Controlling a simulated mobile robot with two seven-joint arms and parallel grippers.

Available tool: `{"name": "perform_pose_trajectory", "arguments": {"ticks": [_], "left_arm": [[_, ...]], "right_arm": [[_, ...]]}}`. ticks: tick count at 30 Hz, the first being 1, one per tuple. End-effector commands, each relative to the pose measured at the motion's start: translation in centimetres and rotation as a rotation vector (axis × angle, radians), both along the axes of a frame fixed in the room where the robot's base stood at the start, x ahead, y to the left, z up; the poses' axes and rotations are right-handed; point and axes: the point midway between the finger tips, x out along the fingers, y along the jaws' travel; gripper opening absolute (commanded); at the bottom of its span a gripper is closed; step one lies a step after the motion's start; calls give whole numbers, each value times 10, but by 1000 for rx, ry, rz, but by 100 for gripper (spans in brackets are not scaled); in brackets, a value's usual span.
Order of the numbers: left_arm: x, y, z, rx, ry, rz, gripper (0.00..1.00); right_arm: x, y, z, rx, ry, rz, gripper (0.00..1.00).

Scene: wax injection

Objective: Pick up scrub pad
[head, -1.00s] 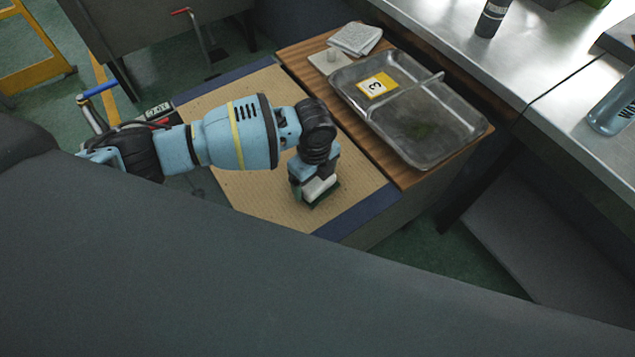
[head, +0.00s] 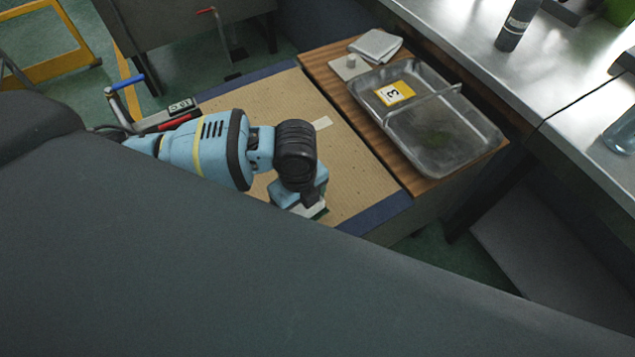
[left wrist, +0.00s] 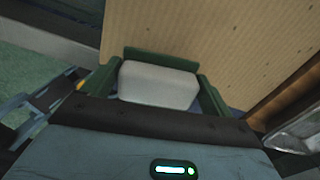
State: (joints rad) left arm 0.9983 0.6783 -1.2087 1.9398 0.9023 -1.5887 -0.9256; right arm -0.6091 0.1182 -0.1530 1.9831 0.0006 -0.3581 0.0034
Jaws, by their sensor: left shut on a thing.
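The scrub pad (left wrist: 158,84) shows in the left wrist view as a pale white-grey block with dark green along its far edge. It sits between the two dark green fingers of my left gripper (left wrist: 156,88), which is shut on it. In the head view the left gripper (head: 314,206) points down over the near part of the tan mat (head: 345,172), close to the dark edge of my own body. A pale bit of the pad (head: 318,211) shows below it there. I cannot tell its height above the mat. My right gripper is not in view.
A metal tray (head: 475,160) with a yellow number 3 card (head: 395,93) stands on the wooden strip (head: 322,66) right of the mat. A folded grey cloth (head: 375,45) lies behind. A steel counter (head: 450,35) runs along the right.

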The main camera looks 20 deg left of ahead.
Motion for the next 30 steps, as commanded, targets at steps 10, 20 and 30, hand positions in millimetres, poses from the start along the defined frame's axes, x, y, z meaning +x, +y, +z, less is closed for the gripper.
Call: {"name": "perform_pose_trajectory", "arguments": {"ticks": [10, 20, 30], "left_arm": [[-48, 13, 5, 0, 0, -1, 63], [-55, 14, 5, 0, 0, 0, 63], [-53, 14, 6, 0, -1, 11, 68]], "right_arm": [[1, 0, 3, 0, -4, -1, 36], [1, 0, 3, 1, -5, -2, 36], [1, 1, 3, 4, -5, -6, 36]]}}
